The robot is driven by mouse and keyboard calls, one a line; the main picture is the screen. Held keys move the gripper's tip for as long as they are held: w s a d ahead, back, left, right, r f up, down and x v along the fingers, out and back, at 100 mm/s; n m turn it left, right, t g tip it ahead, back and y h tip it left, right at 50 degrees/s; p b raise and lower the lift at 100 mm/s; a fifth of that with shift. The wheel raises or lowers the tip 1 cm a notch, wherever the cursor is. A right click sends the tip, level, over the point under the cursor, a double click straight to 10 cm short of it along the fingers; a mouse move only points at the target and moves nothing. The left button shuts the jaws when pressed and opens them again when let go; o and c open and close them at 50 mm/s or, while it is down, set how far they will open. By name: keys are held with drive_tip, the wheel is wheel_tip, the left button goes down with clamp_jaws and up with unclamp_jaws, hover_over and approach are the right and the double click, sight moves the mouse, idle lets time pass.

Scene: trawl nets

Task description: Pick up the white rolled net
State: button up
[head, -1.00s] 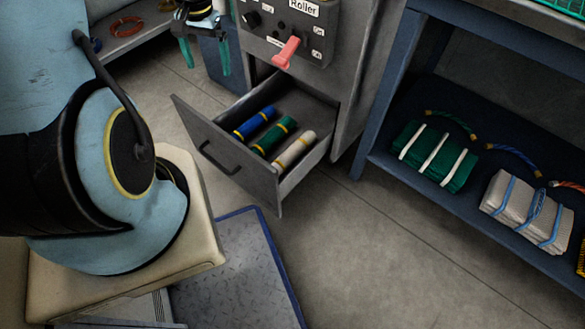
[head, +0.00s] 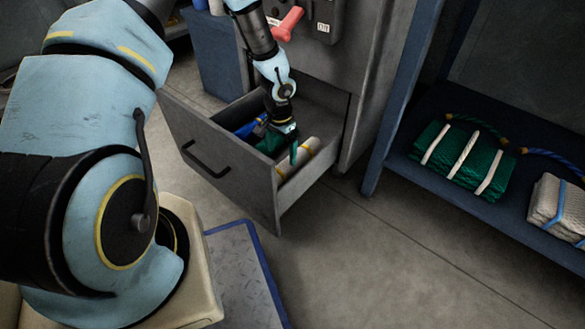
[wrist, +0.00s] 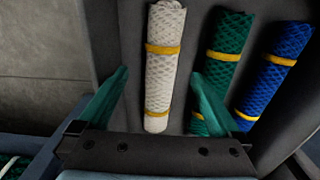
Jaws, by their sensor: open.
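The white rolled net (wrist: 160,75), tied with two yellow bands, lies in the open drawer (head: 262,190). In the head view the white rolled net (head: 300,157) is at the right end of the row, partly hidden by my gripper. My gripper (wrist: 158,90) is open, with its green fingers on either side of the white roll in the wrist view. It holds nothing. The right finger overlaps the green rolled net (wrist: 228,55) in that view. I cannot tell how far the fingers are above the rolls.
The blue rolled net (wrist: 275,75) lies beyond the green one. The drawer walls stand close around the rolls. A blue shelf at right holds a folded green net bundle (head: 462,158) and a folded white net bundle (head: 560,210). A red lever (head: 287,23) is above the drawer.

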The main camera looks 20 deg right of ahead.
sight(282, 167)
wheel_tip(282, 167, down, 9)
drive_tip(key=b, duration=0.4)
drive_tip(key=shift+w+f+b, duration=0.1)
drive_tip(key=shift+f+b, duration=0.1)
drive_tip(key=shift+b, duration=0.1)
drive_tip(key=shift+c, duration=0.2)
clamp_jaws()
idle(0.4)
